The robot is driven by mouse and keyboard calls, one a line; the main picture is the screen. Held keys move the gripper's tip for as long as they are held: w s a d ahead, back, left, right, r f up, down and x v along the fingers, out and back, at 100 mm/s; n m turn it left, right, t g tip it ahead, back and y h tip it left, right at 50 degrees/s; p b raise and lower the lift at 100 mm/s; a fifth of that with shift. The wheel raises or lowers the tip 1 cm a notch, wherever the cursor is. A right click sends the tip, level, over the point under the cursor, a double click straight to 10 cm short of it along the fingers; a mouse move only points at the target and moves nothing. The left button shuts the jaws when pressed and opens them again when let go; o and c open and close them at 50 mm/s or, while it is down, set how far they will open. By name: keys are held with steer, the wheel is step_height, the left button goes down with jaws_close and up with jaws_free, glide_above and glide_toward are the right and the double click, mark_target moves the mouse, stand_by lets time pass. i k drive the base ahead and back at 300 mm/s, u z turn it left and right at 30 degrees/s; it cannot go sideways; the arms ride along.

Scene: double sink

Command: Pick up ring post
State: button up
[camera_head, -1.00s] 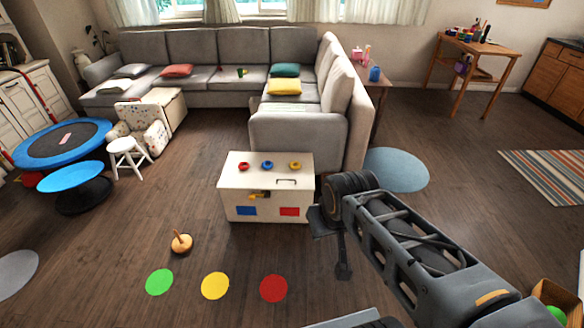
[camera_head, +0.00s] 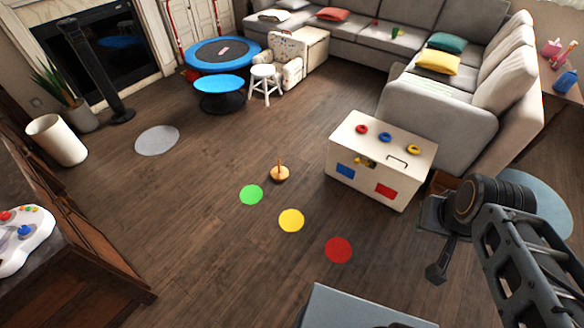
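The ring post (camera_head: 280,174) stands upright on the wooden floor near the middle of the head view. It has a round wooden base and a short peg, with no ring visible on it. My gripper (camera_head: 436,245) is at the right, in front of the white box and well apart from the post. Its fingers are dark and small, and I cannot tell whether they are open or shut. I see nothing held in it.
A white box (camera_head: 345,142) with red, blue and yellow rings on top stands right of the post. Green (camera_head: 251,195), yellow (camera_head: 291,220) and red (camera_head: 338,250) discs lie flat nearby. A wooden cabinet (camera_head: 75,262) is at the left.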

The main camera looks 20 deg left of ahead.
mark_target(279, 174)
steer(key=u, duration=0.25)
steer(key=k, duration=0.3)
steer(key=u, duration=1.95)
steer(key=i, duration=2.1)
steer(key=z, duration=0.45)
steer(key=i, duration=0.9)
steer(key=z, duration=1.4)
steer(key=i, duration=0.7)
steer(key=z, duration=0.6)
